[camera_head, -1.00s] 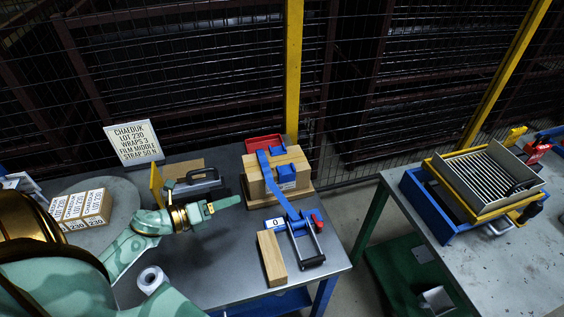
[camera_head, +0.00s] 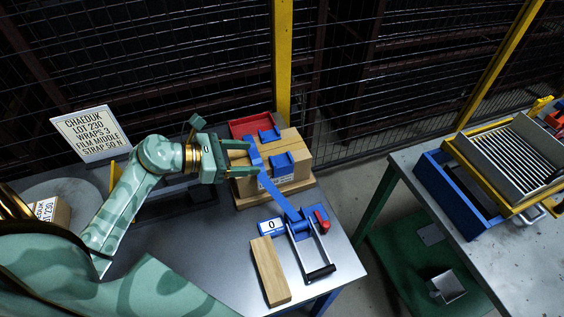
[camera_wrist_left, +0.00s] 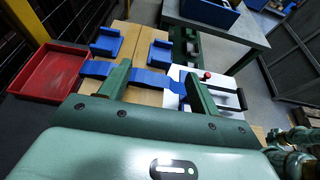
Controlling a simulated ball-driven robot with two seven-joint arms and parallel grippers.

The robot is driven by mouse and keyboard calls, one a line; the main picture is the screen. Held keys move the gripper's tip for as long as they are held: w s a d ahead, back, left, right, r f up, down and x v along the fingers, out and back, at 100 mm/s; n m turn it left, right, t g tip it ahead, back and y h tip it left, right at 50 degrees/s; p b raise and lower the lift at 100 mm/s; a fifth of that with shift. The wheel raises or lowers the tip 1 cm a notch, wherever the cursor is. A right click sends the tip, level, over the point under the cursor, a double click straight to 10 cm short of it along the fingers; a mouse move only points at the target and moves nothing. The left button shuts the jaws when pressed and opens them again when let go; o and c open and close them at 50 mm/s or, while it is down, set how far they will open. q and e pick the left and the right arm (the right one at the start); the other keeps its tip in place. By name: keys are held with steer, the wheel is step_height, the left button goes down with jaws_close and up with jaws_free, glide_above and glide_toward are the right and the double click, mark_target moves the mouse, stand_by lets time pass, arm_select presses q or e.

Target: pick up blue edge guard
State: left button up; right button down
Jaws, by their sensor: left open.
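Two blue edge guards show on the wooden-coloured box (camera_head: 298,148): one at the far edge (camera_head: 270,135) and one on the nearer side (camera_head: 283,163). In the left wrist view they are a left guard (camera_wrist_left: 106,42) and a right guard (camera_wrist_left: 160,54). A blue strap (camera_head: 270,187) runs over the box and down to the tensioner (camera_head: 310,245). My left gripper (camera_head: 249,159) is open at the left end of the box, its fingers pointing at the guards. In the wrist view its fingers (camera_wrist_left: 155,78) straddle the strap, with both guards beyond the tips.
A red tray (camera_head: 240,129) lies behind the box. A wood block (camera_head: 270,271) and a "0" display (camera_head: 271,226) are in front. A lot sign (camera_head: 92,133) stands at left. A second table (camera_head: 430,180) with a blue-yellow bin is across a gap at right.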

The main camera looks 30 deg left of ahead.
mark_target(273, 159)
arm_select(q)
steer(key=x, duration=0.4)
steer(key=b+x, duration=0.1)
steer(key=x, duration=0.1)
steer(key=shift+w+d+f, duration=0.1)
steer(key=shift+d+f, duration=0.1)
steer(key=shift+f, duration=0.2)
steer(key=c, duration=1.1)
